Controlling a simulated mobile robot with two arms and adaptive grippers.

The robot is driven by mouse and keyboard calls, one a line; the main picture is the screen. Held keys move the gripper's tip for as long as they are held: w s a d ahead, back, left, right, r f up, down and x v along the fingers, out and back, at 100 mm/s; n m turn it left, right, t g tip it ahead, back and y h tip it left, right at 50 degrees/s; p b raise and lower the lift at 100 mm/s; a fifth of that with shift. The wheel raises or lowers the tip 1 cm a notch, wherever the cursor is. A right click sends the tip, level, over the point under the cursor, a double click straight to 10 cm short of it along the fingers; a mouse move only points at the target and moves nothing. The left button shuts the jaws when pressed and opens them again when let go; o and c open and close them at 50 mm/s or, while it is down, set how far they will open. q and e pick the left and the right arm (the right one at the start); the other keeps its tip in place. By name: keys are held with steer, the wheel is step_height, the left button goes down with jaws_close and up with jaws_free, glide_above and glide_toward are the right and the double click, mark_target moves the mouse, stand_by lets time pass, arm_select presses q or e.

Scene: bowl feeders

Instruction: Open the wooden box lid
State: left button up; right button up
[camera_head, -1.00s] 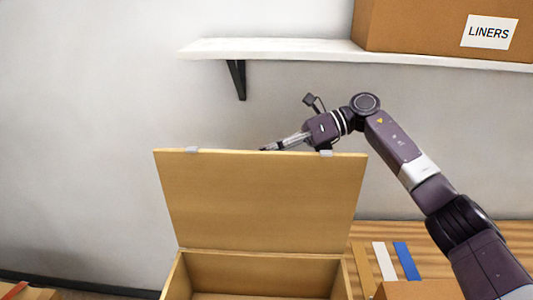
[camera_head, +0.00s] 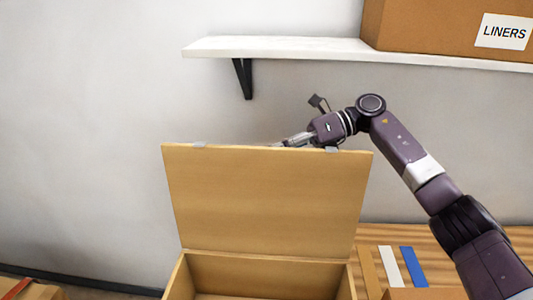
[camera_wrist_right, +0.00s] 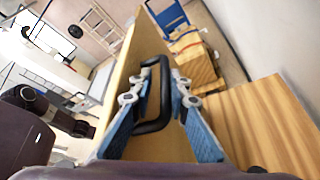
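The wooden box (camera_head: 173,281) stands in front of me with its interior showing. Its lid (camera_head: 265,200) is raised, standing up at the back, inner face toward me. My right gripper (camera_head: 285,142) is just behind the lid's top edge, its fingertips partly hidden by it. In the right wrist view, the lid (camera_wrist_right: 152,40) is seen edge-on, with a black handle (camera_wrist_right: 154,126) on it. The right gripper's (camera_wrist_right: 158,95) two blue-padded fingers are spread on either side of the handle and lid. Contact cannot be told. My left gripper is not in view.
A white shelf (camera_head: 290,47) with a cardboard box labelled LINERS (camera_head: 420,25) hangs above the right arm. A wooden table (camera_head: 460,236) holds white (camera_head: 389,266) and blue (camera_head: 413,265) strips at right. The wall left of the lid is clear.

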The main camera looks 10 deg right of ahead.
steer(key=v, duration=1.2)
steer(key=shift+r, duration=0.1)
